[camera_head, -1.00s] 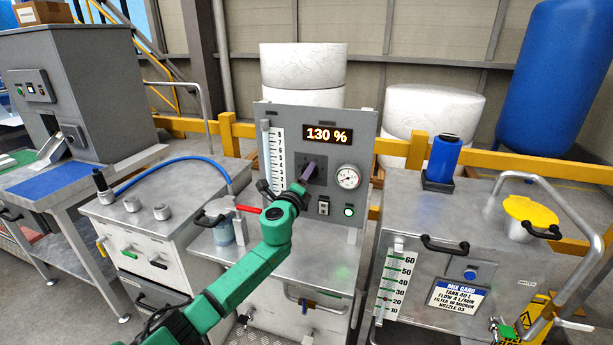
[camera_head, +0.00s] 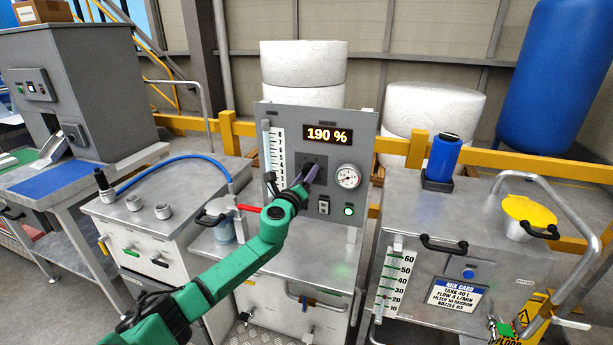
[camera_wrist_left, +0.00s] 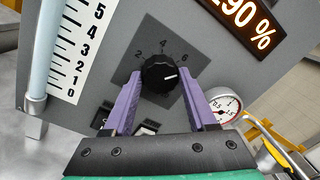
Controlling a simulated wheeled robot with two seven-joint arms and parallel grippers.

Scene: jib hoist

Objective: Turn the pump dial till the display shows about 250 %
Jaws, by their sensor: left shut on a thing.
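The pump dial (camera_wrist_left: 159,74) is a black knob with a white pointer line on a dark square plate of the grey panel (camera_head: 285,118). In the head view the left gripper (camera_head: 308,174) reaches the panel and mostly hides the dial. The display (camera_head: 328,135) reads 190 %; it shows partly cut off in the wrist view (camera_wrist_left: 243,25). My right gripper is not in view.
A round gauge (camera_head: 348,176) sits right of the dial, above a green lit button (camera_head: 348,211). A sight tube with a scale (camera_head: 277,150) stands at the panel's left. A red-handled valve (camera_head: 249,208) and blue hose (camera_head: 170,163) are left of my forearm.

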